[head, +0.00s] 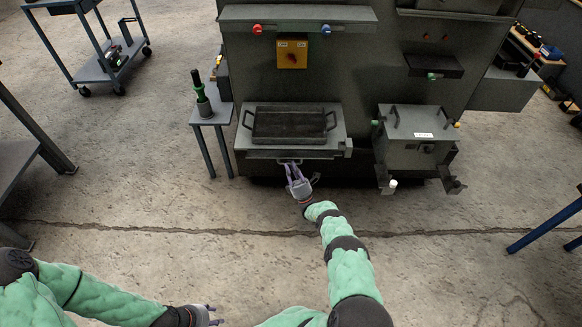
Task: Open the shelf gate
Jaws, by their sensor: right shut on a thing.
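The grey shelf (341,128) juts from the front of the dark enclosure and bears a black tray with two side handles (290,125). A thin bar, which looks like the gate's handle (265,158), runs along the shelf's front edge. My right gripper (290,164) is at the middle of this bar and shut on it; its fingers hide part of the bar. The gate looks upright at the shelf front, though its exact angle is hard to tell. My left gripper (219,315) is low in the picture, empty and open, far from the shelf.
A grey box with a handle (414,155) sits to the right. The floor in front is clear.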

